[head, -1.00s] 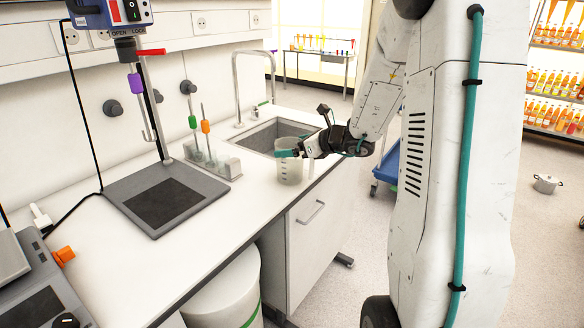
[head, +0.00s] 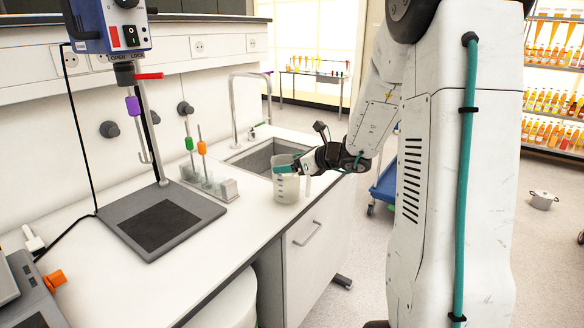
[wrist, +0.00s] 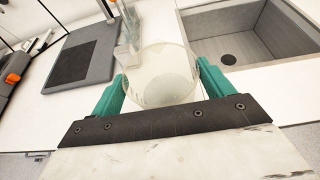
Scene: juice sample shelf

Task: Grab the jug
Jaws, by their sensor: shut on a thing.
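The jug (head: 287,188) is a translucent measuring beaker with a handle on its right side. It is upright at the front of the white counter, just before the sink. In the wrist view the jug (wrist: 160,78) sits between the two teal fingers, and I look down into its open top. My gripper (head: 284,169) reaches in from the right and is shut on the jug near its upper part. It also shows in the wrist view (wrist: 160,88) with a finger on either side. Whether the jug's base touches the counter I cannot tell.
The sink (head: 262,158) with its tall faucet (head: 236,108) lies behind the jug. A rack with stirring rods (head: 208,180) and a mixer stand with a dark grey base (head: 160,218) stand to the left. The front stretch of counter (head: 215,250) is clear.

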